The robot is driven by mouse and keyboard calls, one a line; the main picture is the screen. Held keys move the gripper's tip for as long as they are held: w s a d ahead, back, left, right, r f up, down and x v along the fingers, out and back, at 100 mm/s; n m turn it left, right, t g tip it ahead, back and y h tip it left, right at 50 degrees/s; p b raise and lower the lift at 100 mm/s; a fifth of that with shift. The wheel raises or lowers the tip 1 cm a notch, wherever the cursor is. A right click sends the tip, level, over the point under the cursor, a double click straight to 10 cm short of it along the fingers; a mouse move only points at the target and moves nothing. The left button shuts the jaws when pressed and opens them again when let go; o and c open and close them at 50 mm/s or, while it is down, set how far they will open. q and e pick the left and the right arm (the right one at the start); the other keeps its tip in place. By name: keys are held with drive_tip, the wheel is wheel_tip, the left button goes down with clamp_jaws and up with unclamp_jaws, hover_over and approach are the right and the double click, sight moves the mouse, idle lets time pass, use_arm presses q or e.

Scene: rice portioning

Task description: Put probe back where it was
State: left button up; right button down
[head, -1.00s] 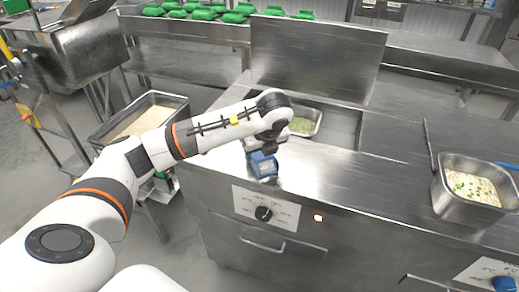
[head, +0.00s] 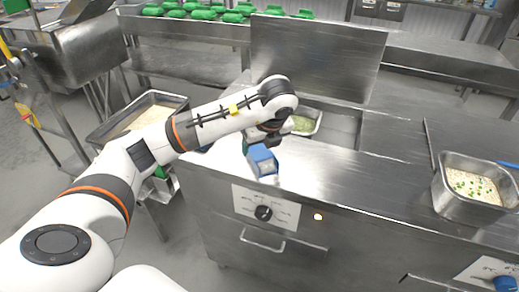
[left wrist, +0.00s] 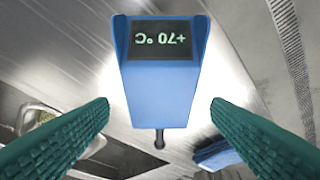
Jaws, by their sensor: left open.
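The probe (head: 262,160) is a blue box-shaped device near the front edge of the steel counter, left of centre. In the left wrist view the probe (left wrist: 158,88) shows a dark display reading +70 °C upside down, with a short metal tip below. My left gripper (left wrist: 159,105) is open, its green ribbed fingers spread on either side of the probe's lower part with gaps, not touching it. In the head view the left gripper is mostly hidden by its wrist, just behind the probe. My right gripper is not in view.
A pan of rice with green bits (head: 470,207) stands at right. A raised steel lid (head: 318,60) stands behind. A blue object (left wrist: 217,154) shows partly behind a finger.

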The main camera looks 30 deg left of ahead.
use_arm(q)
drive_tip(key=p+v, duration=0.2)
drive_tip(key=v, duration=0.6)
drive_tip(key=shift+d+r, duration=0.15)
drive_tip(key=shift+r, duration=0.2)
drive_tip(key=shift+s, duration=0.1)
